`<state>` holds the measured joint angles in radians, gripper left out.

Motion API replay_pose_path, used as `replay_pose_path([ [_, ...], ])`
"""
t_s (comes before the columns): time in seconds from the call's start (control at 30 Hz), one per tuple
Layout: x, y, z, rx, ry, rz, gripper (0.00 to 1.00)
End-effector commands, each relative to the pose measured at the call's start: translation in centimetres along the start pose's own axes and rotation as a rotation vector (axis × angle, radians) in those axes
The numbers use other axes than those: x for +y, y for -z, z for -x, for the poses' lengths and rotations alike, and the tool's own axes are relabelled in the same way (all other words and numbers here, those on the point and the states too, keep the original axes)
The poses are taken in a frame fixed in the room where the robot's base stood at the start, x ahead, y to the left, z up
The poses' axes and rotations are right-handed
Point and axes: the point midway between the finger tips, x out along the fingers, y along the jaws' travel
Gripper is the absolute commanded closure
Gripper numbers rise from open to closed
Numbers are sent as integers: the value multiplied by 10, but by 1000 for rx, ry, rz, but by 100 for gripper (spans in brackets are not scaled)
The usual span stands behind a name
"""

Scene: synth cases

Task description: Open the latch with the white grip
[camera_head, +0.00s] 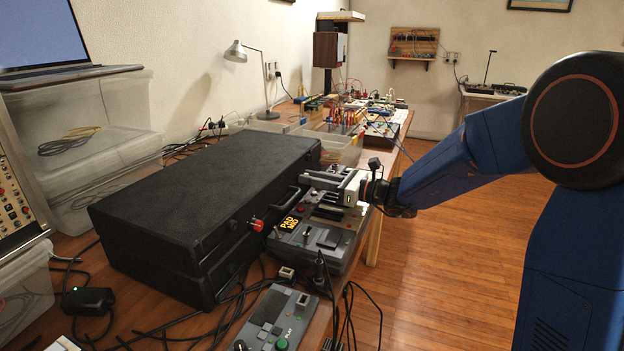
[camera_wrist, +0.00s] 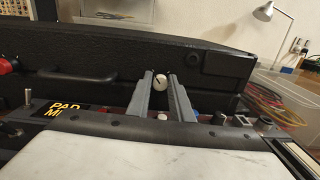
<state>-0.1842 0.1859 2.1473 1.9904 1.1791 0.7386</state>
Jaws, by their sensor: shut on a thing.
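A closed black case (camera_head: 195,190) lies flat on the wooden bench, its front facing right. Its white grip (camera_wrist: 159,83) is a small round knob on the front in the wrist view; my gripper hides it in the head view. My gripper (camera_head: 309,182) reaches in from the right to the case front, its two grey fingers on either side of the white grip and shut on it. A red grip (camera_head: 257,225) sits farther left on the same front and also shows at the left edge of the wrist view (camera_wrist: 6,66). A black carry handle (camera_wrist: 76,74) lies between the two grips.
A grey device with a yellow-lettered pad (camera_head: 289,224) stands close below my gripper. Another control box (camera_head: 270,318) and loose cables lie nearer. Clear plastic bins (camera_head: 88,150) stand left of the case. A desk lamp (camera_head: 236,52) stands behind it.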

Motion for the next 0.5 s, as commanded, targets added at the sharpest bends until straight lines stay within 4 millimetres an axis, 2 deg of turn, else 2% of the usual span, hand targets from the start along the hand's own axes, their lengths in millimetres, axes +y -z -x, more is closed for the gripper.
replay_pose_path([
  [0.2, 0, 1, 0, -3, 0, 124, 100],
  [0.5, 0, 1, 0, -4, 0, 146, 100],
])
